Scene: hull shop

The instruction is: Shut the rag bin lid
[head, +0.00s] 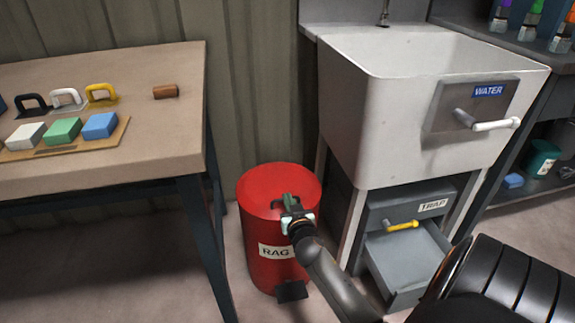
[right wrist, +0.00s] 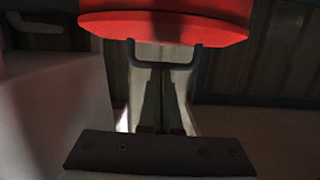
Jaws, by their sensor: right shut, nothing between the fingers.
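The red rag bin (head: 258,230) stands on the floor between the workbench and the sink, with a white RAG label on its front. Its round red lid (head: 268,180) lies across the top and looks level; I cannot tell whether it sits fully down on the rim. In the right wrist view, the red lid (right wrist: 165,22) fills the top, with a dark U-shaped handle (right wrist: 160,66) at its edge. My right gripper (head: 288,202) is shut and empty, at the lid's front edge by the handle. It hides part of the lid and bin front. My left gripper is out of view.
A dark pedal (head: 292,291) sits at the bin's foot. The workbench (head: 150,130) is to the left, its leg close to the bin. The sink (head: 385,120) is to the right, with an open grey TRAP drawer (head: 405,260) below it. Floor is free at front left.

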